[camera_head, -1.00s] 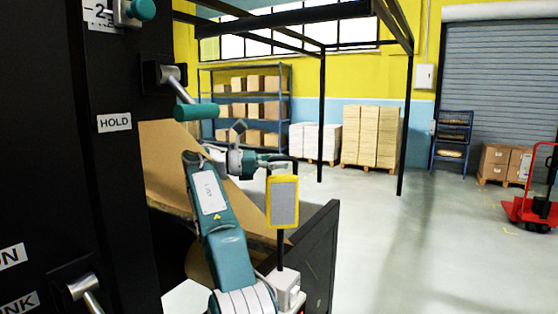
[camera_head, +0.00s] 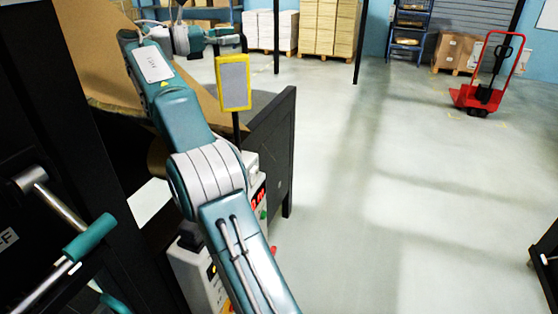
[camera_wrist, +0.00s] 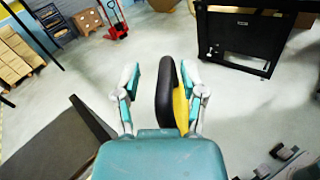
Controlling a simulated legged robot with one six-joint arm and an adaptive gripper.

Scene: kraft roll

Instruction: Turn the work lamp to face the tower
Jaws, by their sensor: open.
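The work lamp (camera_head: 234,82) is a yellow-framed grey panel on a short black post, beside a tilted brown board. Its grey face points toward the head camera. In the wrist view the lamp's black and yellow edge (camera_wrist: 174,95) stands between the fingers of my gripper (camera_wrist: 163,88). My gripper is open, with a clear gap at the left finger; the right finger is close to the yellow side, and I cannot tell if it touches. In the head view my gripper (camera_head: 222,38) is at the lamp's top. I cannot tell for certain which structure is the tower.
A black machine frame with a teal-handled lever (camera_head: 90,237) stands close on the left. A black side panel (camera_head: 272,150) is right of the lamp. A red hand truck (camera_head: 485,88) stands at the back right. The floor (camera_head: 400,200) between is clear.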

